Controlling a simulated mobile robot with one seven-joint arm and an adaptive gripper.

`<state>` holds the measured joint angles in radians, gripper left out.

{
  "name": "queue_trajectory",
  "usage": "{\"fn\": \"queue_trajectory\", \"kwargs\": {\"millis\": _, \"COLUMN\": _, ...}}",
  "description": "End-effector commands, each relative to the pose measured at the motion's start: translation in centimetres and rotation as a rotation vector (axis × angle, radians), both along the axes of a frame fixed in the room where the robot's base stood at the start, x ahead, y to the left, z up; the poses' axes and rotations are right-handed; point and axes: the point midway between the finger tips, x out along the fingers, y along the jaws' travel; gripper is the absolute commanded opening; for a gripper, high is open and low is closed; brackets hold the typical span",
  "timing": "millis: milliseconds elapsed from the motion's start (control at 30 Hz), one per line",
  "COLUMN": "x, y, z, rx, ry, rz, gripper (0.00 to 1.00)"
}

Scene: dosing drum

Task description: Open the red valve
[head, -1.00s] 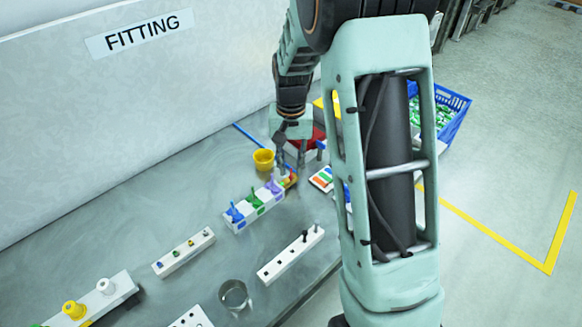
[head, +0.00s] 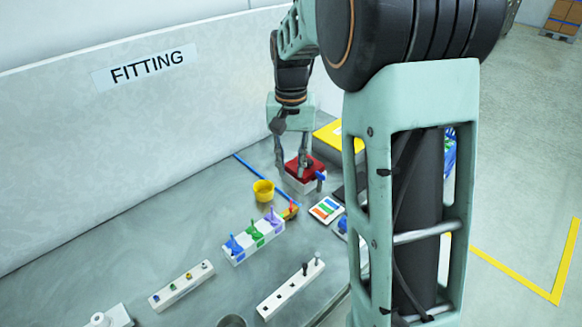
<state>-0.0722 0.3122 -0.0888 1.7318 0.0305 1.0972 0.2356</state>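A small red and orange piece (head: 290,209), apparently the red valve, sits at the far right end of a white block (head: 238,258) with blue, green and purple handled pieces. It is too small to tell how its handle is turned. My gripper (head: 292,167) hangs with fingers down above and behind it, in front of a white box with a red top (head: 309,169). Its two fingers look apart with nothing between them. They appear clear of the red piece; whether they touch the red-topped box I cannot tell.
A yellow cup (head: 263,191) stands left of my gripper. A blue rod (head: 247,166) lies behind it. A colour-striped card (head: 326,209) lies to the right. White strips with pegs (head: 182,286) lie nearer. My arm hides the bench's right side.

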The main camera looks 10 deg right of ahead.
Motion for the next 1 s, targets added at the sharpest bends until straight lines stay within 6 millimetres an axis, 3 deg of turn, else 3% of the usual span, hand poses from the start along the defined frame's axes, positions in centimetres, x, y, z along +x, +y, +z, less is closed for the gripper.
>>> {"fn": "queue_trajectory", "kwargs": {"millis": 367, "x": 0.3, "y": -0.1, "z": -2.6, "rx": 0.000, "ry": 0.004, "rz": -0.001, "gripper": 0.22}}
{"fn": "queue_trajectory", "kwargs": {"millis": 700, "x": 0.3, "y": -0.1, "z": -8.9, "rx": 0.001, "ry": 0.006, "rz": -0.001, "gripper": 0.22}}
{"fn": "queue_trajectory", "kwargs": {"millis": 1000, "x": 0.4, "y": -0.1, "z": -11.9, "rx": 0.000, "ry": 0.003, "rz": -0.001, "gripper": 0.22}}
